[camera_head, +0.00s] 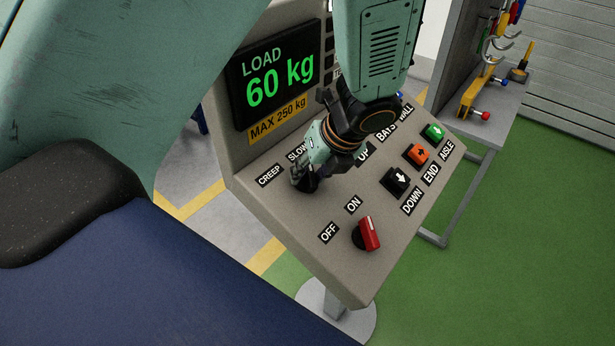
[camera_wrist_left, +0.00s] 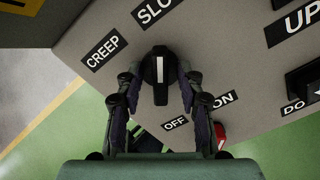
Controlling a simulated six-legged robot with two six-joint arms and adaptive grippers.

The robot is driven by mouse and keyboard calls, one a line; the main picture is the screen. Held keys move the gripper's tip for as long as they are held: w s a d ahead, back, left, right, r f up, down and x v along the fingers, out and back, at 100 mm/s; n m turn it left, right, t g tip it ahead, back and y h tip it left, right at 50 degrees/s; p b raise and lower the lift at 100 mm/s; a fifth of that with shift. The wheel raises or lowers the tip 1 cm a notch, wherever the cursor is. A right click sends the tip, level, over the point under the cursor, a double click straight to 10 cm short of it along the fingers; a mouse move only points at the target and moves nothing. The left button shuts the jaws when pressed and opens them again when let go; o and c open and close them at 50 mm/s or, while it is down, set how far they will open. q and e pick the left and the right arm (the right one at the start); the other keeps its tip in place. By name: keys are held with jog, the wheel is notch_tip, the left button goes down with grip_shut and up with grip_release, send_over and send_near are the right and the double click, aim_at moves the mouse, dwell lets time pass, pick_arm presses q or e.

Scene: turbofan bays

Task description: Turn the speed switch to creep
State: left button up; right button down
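The speed switch is a black knob with a white line (camera_wrist_left: 160,70), on the sloped grey panel between the CREEP label (camera_wrist_left: 103,50) and the OFF label. In the wrist view its white line points up, toward the SLOW label (camera_wrist_left: 157,8) rather than CREEP. In the head view the left gripper (camera_head: 305,178) comes down onto the panel beside CREEP and hides most of the knob. My right gripper is not in view.
A red OFF/ON switch (camera_head: 367,233) sits lower on the panel. A black DOWN button (camera_head: 396,181), an orange button (camera_head: 417,154) and a green button (camera_head: 435,132) are to the right. A display (camera_head: 277,78) reads LOAD 60 kg. A tool bench (camera_head: 492,118) stands at right.

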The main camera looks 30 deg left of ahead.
pick_arm(q)
jog(key=shift+w+a+f, duration=0.15)
jog(key=shift+w+a, duration=0.05)
jog(key=shift+a, duration=0.1)
jog(key=shift+s+d, duration=0.2)
jog(key=shift+d, duration=0.1)
jog(key=c, duration=0.6)
grip_shut()
